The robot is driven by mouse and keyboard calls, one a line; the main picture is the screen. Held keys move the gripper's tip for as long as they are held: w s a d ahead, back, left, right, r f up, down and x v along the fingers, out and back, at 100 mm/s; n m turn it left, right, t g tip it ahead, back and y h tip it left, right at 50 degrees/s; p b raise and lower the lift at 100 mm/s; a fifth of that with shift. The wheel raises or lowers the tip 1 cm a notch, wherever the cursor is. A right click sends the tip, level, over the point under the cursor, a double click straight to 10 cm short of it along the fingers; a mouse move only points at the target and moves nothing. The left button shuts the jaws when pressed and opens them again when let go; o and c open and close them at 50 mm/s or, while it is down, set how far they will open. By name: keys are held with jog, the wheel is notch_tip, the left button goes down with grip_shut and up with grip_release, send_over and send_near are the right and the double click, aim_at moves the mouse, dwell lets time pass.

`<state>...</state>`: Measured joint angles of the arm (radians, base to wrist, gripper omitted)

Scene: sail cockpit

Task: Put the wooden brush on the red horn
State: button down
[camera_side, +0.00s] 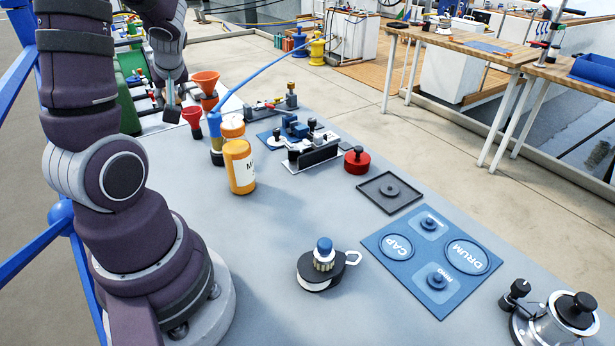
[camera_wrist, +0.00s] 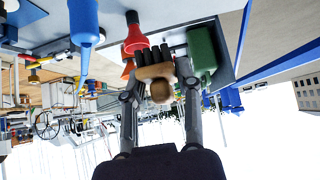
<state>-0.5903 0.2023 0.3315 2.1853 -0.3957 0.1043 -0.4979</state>
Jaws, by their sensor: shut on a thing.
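My gripper (camera_wrist: 158,88) is shut on the wooden brush (camera_wrist: 154,72), which has a tan wooden body, a round knob and dark bristles pointing away from the wrist. The red horn (camera_wrist: 135,36) shows just beyond the bristles in the wrist view, slightly to their left. In the side view my gripper (camera_side: 172,103) is at the far end of the table, just left of the red horn (camera_side: 192,116), whose wide mouth faces up. The brush is mostly hidden there. I cannot tell whether brush and horn touch.
An orange horn (camera_side: 205,83) stands just behind the red one. A green object (camera_wrist: 201,48) is right of the brush. The table's near middle has free room.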

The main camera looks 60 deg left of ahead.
notch_tip(320, 180, down, 2)
jog(key=shift+f, duration=0.2)
send_over(189, 107)
jog(key=d, duration=0.3)
jog(key=shift+a+f, duration=0.1)
jog(key=shift+f, duration=0.85)
jog(key=shift+a+f, duration=0.1)
jog(key=shift+f, duration=1.6)
jog(key=shift+f, duration=0.1)
jog(key=c, duration=0.8)
grip_release()
